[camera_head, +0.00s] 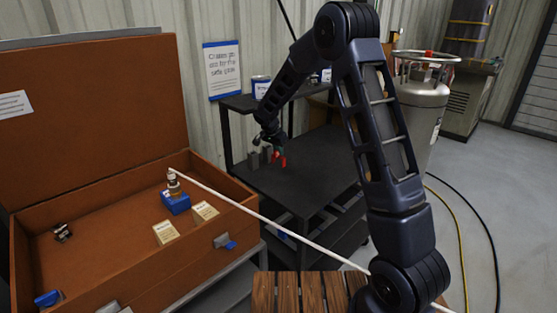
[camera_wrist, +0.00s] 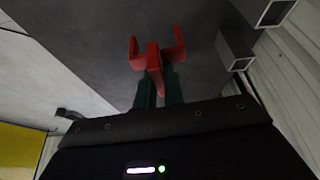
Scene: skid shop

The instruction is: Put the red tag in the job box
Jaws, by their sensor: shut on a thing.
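My gripper (camera_head: 272,140) is over the top shelf of the dark cart (camera_head: 310,170), in the middle of the head view. It is shut on a red piece, the red tag (camera_head: 281,160), which also shows in the wrist view (camera_wrist: 155,58) at the tips of the dark green fingers (camera_wrist: 159,85). I cannot tell whether the tag touches the shelf. The job box (camera_head: 100,283) is the large orange-brown chest at left, its lid (camera_head: 95,120) raised. It stands apart from my gripper, to its left.
Grey square tubes (camera_head: 253,161) stand beside the tag and show in the wrist view (camera_wrist: 235,50). The box holds a blue block (camera_head: 175,203), two tan cartons (camera_head: 166,233) and a small dark item (camera_head: 62,232). A white rod (camera_head: 290,232) crosses the box's right side.

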